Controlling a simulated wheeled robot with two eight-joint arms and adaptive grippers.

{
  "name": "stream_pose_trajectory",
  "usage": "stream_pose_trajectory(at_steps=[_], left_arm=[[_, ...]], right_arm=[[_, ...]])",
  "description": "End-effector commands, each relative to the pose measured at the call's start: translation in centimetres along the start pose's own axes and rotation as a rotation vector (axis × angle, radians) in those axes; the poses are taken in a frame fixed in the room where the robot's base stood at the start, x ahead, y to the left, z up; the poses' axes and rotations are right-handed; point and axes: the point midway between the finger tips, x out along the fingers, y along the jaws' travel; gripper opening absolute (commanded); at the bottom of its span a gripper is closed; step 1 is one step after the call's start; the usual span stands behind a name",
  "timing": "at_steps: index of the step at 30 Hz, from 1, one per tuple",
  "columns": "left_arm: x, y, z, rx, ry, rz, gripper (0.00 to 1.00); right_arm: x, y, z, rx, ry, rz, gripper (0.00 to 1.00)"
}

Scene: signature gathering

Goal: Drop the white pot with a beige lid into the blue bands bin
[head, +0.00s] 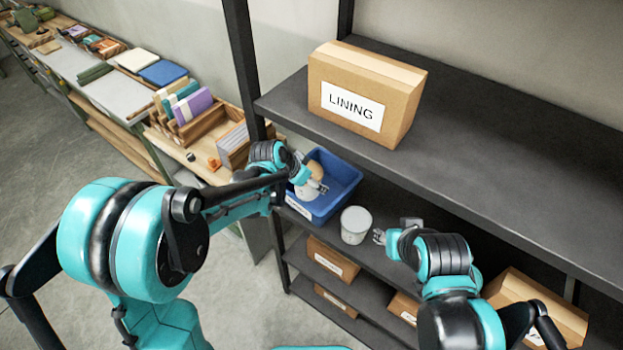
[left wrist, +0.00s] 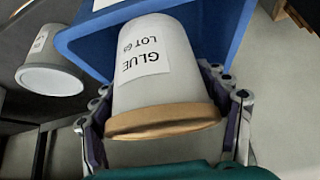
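The white pot with a beige lid (head: 306,191) is held by my left gripper (head: 314,184) over the left part of the blue bin (head: 347,178). In the left wrist view the pot (left wrist: 165,62) bears a label reading GLUE, and its beige lid (left wrist: 162,121) faces the camera. The fingers of my left gripper (left wrist: 162,100) close on both sides of the pot. The blue bin (left wrist: 88,42) shows behind the pot; how far the pot reaches into it is unclear. My right gripper (head: 381,237) is empty, beside another white pot; its opening is too small to judge.
Another white pot (head: 355,226) stands on the shelf right of the bin. A cardboard box labelled LINING (head: 366,92) sits on the upper shelf (head: 480,150). Brown boxes (head: 333,260) are on lower shelves. A dark shelf post (head: 243,65) rises left of the bin.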

Motion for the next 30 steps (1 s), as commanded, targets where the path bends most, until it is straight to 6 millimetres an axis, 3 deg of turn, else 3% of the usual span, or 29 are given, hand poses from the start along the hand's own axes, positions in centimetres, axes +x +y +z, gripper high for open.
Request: stream_pose_trajectory(at_steps=[11, 16, 30], left_arm=[[-0.2, 0.0, -0.1, 0.000, 0.001, -0.001, 0.88], [-1.4, -0.1, -1.0, 0.000, 0.001, -0.001, 0.88], [-11.3, -0.1, -0.7, -0.001, 0.000, -0.001, 0.88]], right_arm=[[-0.1, 0.0, -0.1, 0.000, 0.000, 0.000, 0.40], [-1.4, 0.0, -1.0, 0.000, 0.000, 0.000, 0.40], [-2.2, 0.0, -1.6, 0.000, 0.000, 0.000, 0.40]])
